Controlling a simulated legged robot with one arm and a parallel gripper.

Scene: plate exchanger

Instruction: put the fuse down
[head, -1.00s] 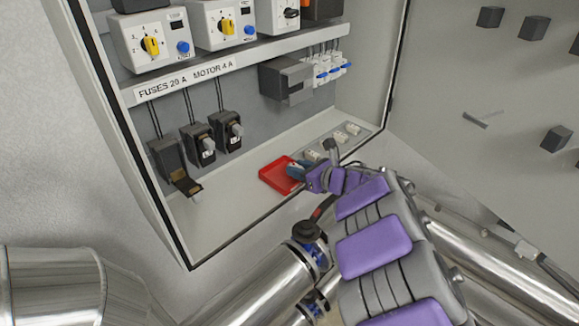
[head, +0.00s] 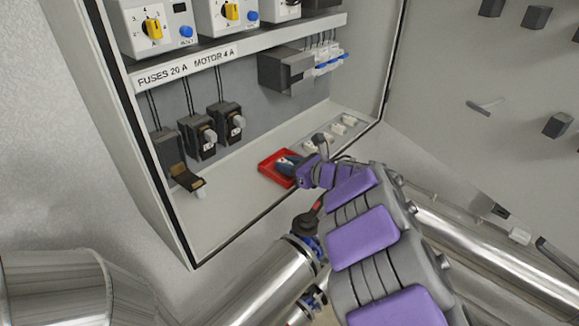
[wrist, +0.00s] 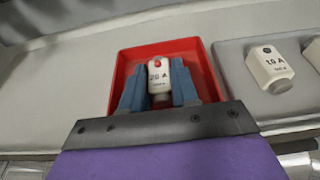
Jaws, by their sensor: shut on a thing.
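In the head view my gripper (head: 289,164) is over the red tray (head: 266,172) on the cabinet floor, and the fuse is hidden by the fingers.
A grey holder (wrist: 237,68) with several white fuses is right of the tray; one fuse (wrist: 271,66) reads about 10 A. An open fuse holder (head: 186,176) hangs at left, beside two closed black ones (head: 197,137). The cabinet floor (head: 215,212) in front is bare.

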